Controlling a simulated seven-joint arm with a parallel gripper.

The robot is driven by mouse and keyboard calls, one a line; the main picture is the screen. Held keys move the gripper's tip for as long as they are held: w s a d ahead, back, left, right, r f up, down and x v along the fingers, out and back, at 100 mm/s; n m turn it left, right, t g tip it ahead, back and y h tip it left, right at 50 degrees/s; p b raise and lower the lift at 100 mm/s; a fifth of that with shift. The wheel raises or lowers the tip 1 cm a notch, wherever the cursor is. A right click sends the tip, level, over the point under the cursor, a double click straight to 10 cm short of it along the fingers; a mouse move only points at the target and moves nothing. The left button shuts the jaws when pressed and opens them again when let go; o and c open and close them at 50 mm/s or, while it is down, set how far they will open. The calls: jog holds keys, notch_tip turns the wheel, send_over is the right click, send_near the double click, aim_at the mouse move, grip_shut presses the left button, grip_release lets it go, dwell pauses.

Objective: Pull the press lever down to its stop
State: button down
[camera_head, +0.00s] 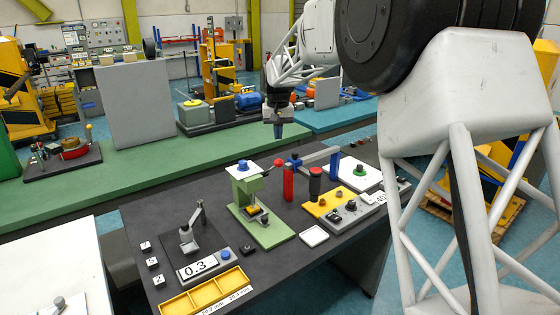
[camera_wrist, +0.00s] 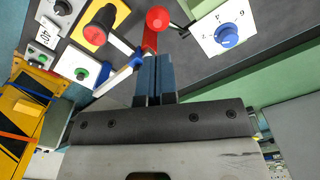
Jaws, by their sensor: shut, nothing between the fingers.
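The green press (camera_head: 246,188) stands on a green base plate near the middle of the dark bench. Its lever has a red ball end (camera_head: 279,163), which sticks out to the right of the press. In the wrist view the red ball (camera_wrist: 158,18) lies just beyond my fingertips, and a dark rod runs from it toward the press top with its blue knob (camera_wrist: 228,35). My gripper (camera_head: 278,135) is shut and empty, pointing down. It is above and behind the lever ball, apart from it. The blue fingers (camera_wrist: 153,62) are close together.
A red post (camera_head: 288,183), a dark cylinder (camera_head: 315,186) and a blue-posted gate with a grey bar (camera_head: 320,156) stand right of the press. A yellow panel (camera_head: 325,207) and grey control box (camera_head: 350,215) lie nearby. A grey lever stand (camera_head: 188,240) is at left.

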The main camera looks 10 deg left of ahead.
jog(key=shift+r, duration=2.9)
jog(key=s+d+r+m+t, duration=0.1)
jog(key=s+d+r, duration=0.1)
jog(key=s+d, duration=1)
jog(key=s+d+r+m, duration=0.1)
jog(key=s+d+r, duration=0.1)
jog(key=s+d, duration=1.05)
jog(key=s+d+f, duration=0.3)
jog(key=s+f, duration=0.1)
jog(key=s, duration=0.6)
jog(key=s+d+f+t, duration=0.1)
jog(key=s+d+f, duration=0.2)
jog(key=s, duration=0.6)
jog(key=s+d+f+m, duration=0.1)
jog(key=s+d+f, duration=0.2)
jog(key=s, duration=0.7)
notch_tip(320, 180, down, 2)
jog(key=shift+s+f+t, duration=0.2)
jog(key=shift+s+t, duration=0.1)
jog(key=shift+s, duration=0.05)
jog(key=shift+d, duration=0.1)
